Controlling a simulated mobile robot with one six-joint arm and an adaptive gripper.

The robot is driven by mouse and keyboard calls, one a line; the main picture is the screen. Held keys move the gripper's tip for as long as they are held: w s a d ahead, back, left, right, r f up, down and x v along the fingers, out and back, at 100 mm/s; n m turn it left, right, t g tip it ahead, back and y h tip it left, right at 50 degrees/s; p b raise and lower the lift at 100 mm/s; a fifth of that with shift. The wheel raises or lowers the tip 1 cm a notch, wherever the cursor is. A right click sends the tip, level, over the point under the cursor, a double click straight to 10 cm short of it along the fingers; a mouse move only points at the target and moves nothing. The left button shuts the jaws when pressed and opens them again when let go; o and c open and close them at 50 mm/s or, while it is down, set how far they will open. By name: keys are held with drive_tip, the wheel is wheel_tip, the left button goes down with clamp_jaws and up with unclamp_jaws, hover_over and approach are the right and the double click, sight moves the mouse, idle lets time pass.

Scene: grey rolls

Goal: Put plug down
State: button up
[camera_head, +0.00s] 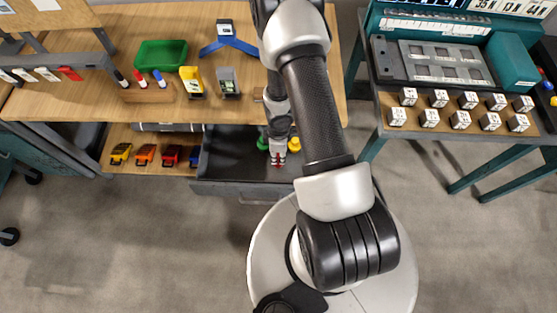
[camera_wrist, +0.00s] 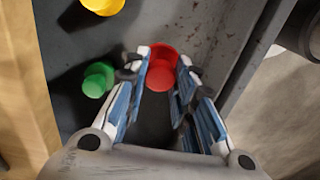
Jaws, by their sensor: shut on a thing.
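My gripper (camera_head: 278,154) reaches down into an open dark grey drawer (camera_head: 228,168). In the wrist view my gripper (camera_wrist: 163,66) is shut on a red plug (camera_wrist: 161,72), held between its fingertips. The red plug (camera_head: 278,163) shows as a small red spot below the fingers in the head view. I cannot tell whether it touches the drawer floor. A green plug (camera_wrist: 97,80) stands left of the gripper in the wrist view, and a yellow plug (camera_wrist: 103,4) is cut off at the top. In the head view the green plug (camera_head: 262,143) is left and the yellow plug (camera_head: 294,144) right of my gripper.
The drawer wall (camera_wrist: 238,60) runs close to the right of my fingers in the wrist view. Several toy cars (camera_head: 146,153) stand on the shelf left of the drawer. A wooden table top (camera_head: 110,95) with a green bin (camera_head: 161,56) lies above.

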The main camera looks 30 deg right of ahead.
drive_tip(key=shift+f+b, duration=1.6)
drive_tip(key=shift+f, duration=0.3)
drive_tip(key=shift+f, duration=0.15)
drive_tip(key=o, duration=0.8)
drive_tip(key=shift+o, duration=0.2)
